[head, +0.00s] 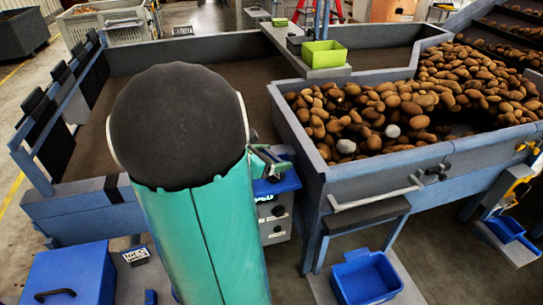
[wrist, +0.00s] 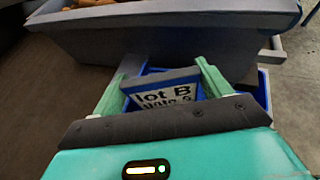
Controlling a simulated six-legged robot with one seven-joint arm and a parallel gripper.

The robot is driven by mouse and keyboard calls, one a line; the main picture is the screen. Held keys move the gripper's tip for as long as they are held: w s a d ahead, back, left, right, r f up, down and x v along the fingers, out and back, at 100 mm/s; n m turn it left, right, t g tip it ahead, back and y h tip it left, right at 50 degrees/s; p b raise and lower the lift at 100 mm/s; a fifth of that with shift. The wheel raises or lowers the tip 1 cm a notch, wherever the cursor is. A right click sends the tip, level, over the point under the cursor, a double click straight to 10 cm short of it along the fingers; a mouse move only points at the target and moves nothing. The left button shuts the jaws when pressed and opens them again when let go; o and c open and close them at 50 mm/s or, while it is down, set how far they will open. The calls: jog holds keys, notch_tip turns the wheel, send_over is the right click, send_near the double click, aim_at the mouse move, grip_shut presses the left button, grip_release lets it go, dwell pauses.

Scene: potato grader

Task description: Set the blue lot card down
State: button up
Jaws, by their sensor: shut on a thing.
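The blue lot card (wrist: 165,96), with a white face reading "lot B", is between the two green fingers of my gripper (wrist: 162,88) in the wrist view. The gripper is shut on it. In the head view my gripper (head: 268,160) shows at the right edge of my teal arm, with the blue card (head: 282,184) partly hidden at it, in front of the grader's side. The card's underside and whatever lies directly beneath it are hidden.
A potato-filled grey hopper (head: 390,165) stands right. A blue bin (head: 365,278) sits low below it. A green tub (head: 324,54) stands on a crossing shelf. A blue lidded box (head: 70,277) and a white-labelled card (head: 135,255) are at lower left. My arm hides the middle.

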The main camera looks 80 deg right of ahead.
jog(key=o, duration=1)
jog(key=shift+r, duration=0.1)
jog(key=shift+w+a+r, duration=0.15)
jog(key=shift+w+a, duration=0.05)
jog(key=v, duration=1.1)
jog(key=shift+a, duration=0.2)
